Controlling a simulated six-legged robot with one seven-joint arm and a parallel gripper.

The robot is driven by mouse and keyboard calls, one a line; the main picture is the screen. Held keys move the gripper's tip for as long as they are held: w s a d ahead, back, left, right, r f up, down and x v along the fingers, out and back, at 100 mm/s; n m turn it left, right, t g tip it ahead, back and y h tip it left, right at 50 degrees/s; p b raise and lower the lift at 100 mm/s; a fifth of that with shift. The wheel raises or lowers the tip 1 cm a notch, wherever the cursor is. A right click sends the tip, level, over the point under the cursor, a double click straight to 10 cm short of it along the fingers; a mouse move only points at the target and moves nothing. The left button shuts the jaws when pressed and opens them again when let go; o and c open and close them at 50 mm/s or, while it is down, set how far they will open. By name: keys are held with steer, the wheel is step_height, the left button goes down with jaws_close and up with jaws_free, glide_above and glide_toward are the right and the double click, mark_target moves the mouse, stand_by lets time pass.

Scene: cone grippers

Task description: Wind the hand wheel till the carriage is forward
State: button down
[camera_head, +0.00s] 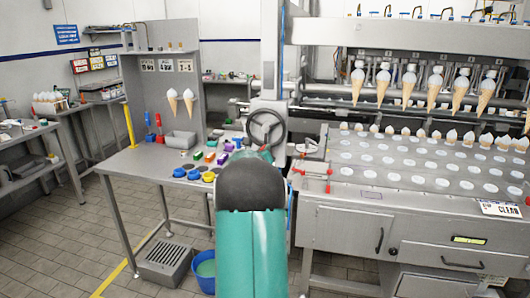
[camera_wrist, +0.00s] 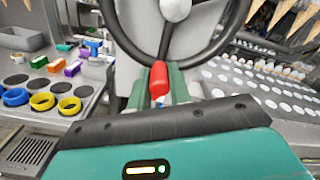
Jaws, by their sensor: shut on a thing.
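The hand wheel (camera_head: 249,127) is a dark ring on a grey upright housing, left of the big machine. In the wrist view the wheel (camera_wrist: 113,38) fills the top, with a pale hub and a dark spoke. My gripper (camera_wrist: 160,84) is at the wheel's lower rim, its green fingers shut around the red handle (camera_wrist: 158,78). In the head view my teal arm hides the gripper and handle. A row of cone grippers (camera_head: 411,77) hangs from the machine's upper beam, with cones below them; I cannot tell how far forward this carriage is.
A machine deck (camera_head: 350,178) with round holes and a row of cones at its back lies to the right. A red fixture (camera_head: 316,178) stands near its left edge. A bench (camera_head: 128,165) with yellow and blue rings (camera_head: 208,177) and coloured blocks is left. A blue bucket (camera_head: 205,283) stands below.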

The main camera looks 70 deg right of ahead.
steer(key=shift+w, duration=0.2)
steer(key=c, duration=1.3)
jaws_free()
steer(key=shift+d+f, duration=0.1)
steer(key=shift+s, duration=0.1)
steer(key=s+a, duration=0.2)
steer(key=a, duration=1.1)
steer(key=shift+a, duration=0.4)
steer(key=shift+s, duration=0.1)
